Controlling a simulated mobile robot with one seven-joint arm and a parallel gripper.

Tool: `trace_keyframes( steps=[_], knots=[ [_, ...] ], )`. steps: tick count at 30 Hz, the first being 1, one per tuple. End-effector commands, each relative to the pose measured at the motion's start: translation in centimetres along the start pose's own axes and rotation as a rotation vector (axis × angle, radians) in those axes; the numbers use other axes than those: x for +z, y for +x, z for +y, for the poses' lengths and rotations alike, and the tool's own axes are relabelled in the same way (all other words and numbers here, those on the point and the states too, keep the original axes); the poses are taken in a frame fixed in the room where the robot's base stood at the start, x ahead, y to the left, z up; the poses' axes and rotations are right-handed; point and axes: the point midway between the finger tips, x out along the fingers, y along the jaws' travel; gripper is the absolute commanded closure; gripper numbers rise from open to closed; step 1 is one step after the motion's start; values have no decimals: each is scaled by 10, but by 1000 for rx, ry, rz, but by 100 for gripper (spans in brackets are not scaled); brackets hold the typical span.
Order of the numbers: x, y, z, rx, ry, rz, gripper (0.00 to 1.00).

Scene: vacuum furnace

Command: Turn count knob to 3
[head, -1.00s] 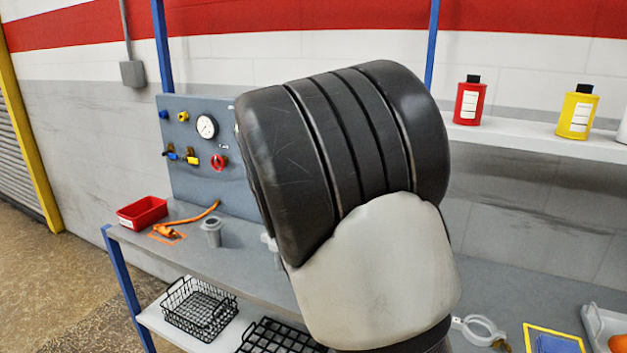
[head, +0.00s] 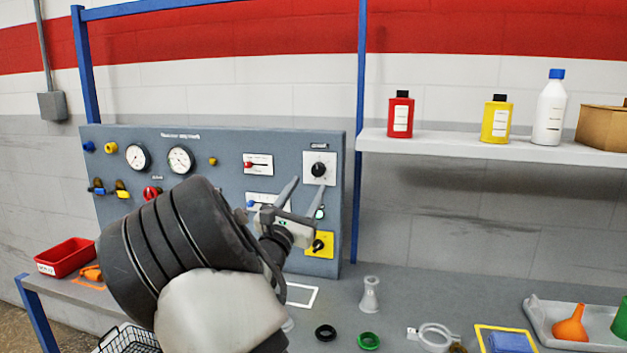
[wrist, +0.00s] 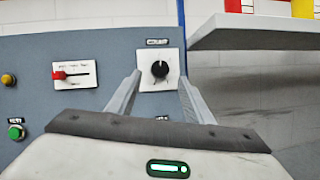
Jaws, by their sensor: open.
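The count knob (head: 318,169) is a round black knob on a white plate at the upper right of the grey panel. In the wrist view the knob (wrist: 160,69) sits ahead, between the fingers, with a light pointer mark near its top. The plate's small markings are too small to read. My gripper (head: 306,197) is open and empty in front of the panel, with its fingers reaching up toward the knob. In the wrist view my gripper (wrist: 154,90) has one finger on each side of the white plate; I cannot tell whether either touches it.
A red slider (wrist: 60,75) is left of the knob, and a yellow plate with a black switch (head: 318,244) is below. A shelf (head: 480,146) with bottles juts out to the right.

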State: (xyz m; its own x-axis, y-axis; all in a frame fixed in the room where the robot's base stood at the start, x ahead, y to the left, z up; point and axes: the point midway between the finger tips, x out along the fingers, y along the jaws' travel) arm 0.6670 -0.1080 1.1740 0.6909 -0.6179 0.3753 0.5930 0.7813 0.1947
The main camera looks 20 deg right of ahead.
Motion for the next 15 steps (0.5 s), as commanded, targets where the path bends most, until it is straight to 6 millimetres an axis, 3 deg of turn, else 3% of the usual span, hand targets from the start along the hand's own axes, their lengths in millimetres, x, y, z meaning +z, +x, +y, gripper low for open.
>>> trace_keyframes(
  steps=[6, 15],
  knots=[
    [0, 37, 0, -1, 1, -2, 53],
    [0, 53, 0, 0, 1, 0, 53]
  ],
)
